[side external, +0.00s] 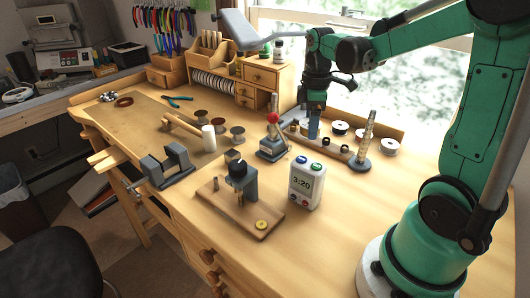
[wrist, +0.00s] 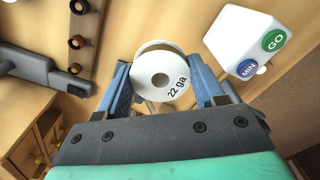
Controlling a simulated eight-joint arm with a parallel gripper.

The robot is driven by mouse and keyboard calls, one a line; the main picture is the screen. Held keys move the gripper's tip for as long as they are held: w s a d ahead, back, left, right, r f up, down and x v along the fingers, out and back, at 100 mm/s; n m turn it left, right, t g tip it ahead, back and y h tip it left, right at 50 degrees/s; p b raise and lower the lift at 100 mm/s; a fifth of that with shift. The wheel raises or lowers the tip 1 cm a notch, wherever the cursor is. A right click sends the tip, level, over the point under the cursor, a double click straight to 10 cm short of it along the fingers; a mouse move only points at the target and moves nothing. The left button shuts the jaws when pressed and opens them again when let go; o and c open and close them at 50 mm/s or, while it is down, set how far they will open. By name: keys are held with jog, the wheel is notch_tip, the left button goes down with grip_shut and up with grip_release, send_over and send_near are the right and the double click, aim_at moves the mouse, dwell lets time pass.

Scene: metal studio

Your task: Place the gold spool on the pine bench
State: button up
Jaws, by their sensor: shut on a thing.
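The gold spool (wrist: 160,76) shows its white end face marked "22 ga" in the wrist view, with a thin gold-brown edge behind it. My gripper (wrist: 166,88) has its blue fingers on both sides of the spool and is shut on it. In the side external view my gripper (side external: 313,132) points down by the wooden spool rack at the back of the pine bench (side external: 350,215). The spool cannot be made out there. The gap between spool and bench is unclear.
A white timer (side external: 305,184) stands in front of my gripper, and a red-knobbed tool (side external: 272,140) is to its left. The rack (side external: 325,146) holds several spools. A small press on a board (side external: 240,205) is at front left. Bench right of the timer is clear.

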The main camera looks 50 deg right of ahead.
notch_tip(320, 180, down, 11)
jog(key=shift+r, duration=0.2)
jog(key=shift+f, duration=0.15)
dwell(0.3)
jog(key=o, duration=1.3)
jog(key=shift+c, duration=0.2)
notch_tip(320, 180, up, 12)
jog(key=s+a+r+m+t, duration=0.1)
jog(key=a+m+t, duration=0.6)
jog(key=a, duration=0.7)
jog(key=shift+s+a+r, duration=0.3)
jog(key=shift+r, duration=0.05)
